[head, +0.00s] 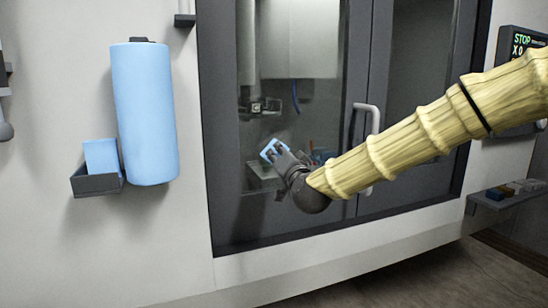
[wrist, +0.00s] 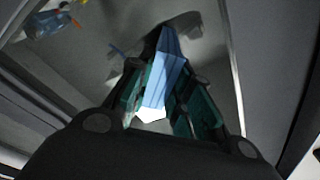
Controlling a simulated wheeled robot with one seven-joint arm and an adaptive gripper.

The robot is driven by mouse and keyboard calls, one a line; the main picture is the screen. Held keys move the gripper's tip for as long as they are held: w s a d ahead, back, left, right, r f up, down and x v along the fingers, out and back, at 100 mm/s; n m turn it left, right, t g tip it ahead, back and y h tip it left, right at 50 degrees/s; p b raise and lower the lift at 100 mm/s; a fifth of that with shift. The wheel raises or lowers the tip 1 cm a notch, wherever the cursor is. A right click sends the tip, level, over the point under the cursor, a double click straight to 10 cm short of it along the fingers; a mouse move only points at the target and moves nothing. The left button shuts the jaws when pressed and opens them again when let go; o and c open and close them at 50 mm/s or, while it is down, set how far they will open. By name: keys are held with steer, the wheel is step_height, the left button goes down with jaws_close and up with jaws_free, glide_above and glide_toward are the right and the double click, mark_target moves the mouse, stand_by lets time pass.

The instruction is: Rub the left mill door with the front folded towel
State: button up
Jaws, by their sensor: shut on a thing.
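My gripper (head: 276,155) is shut on a light blue folded towel (head: 269,149) in front of the left mill door (head: 262,215), a dark-framed glass panel. In the wrist view the towel (wrist: 167,72) stands out between the two green-padded fingers (wrist: 158,103), its far end toward the glass. A dark reflection or shadow meets that end; the towel looks at or very close to the pane, but I cannot tell whether it touches. The fingers hide part of the towel in the head view.
A light handle (head: 372,122) stands out at the door's right edge, behind my arm. Another light blue folded towel (head: 101,155) sits in a dark wall bin (head: 97,185) beside a big blue roll (head: 145,115). A small shelf (head: 492,202) and a control panel (head: 519,42) are at right.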

steer(key=shift+w+d+r, duration=0.7)
steer(key=shift+w+d, duration=0.55)
steer(key=shift+d, duration=2.6)
steer(key=s+a+b, duration=0.1)
steer(key=s+a, duration=0.3)
steer(key=a, duration=1)
steer(key=shift+s, duration=0.2)
steer(key=shift+f, duration=0.1)
steer(key=b+v, duration=0.1)
steer(key=v, duration=0.5)
steer(key=shift+d+r, duration=0.25)
steer(key=shift+b+v, duration=0.4)
steer(key=shift+v, duration=1.05)
steer(key=shift+d, duration=0.15)
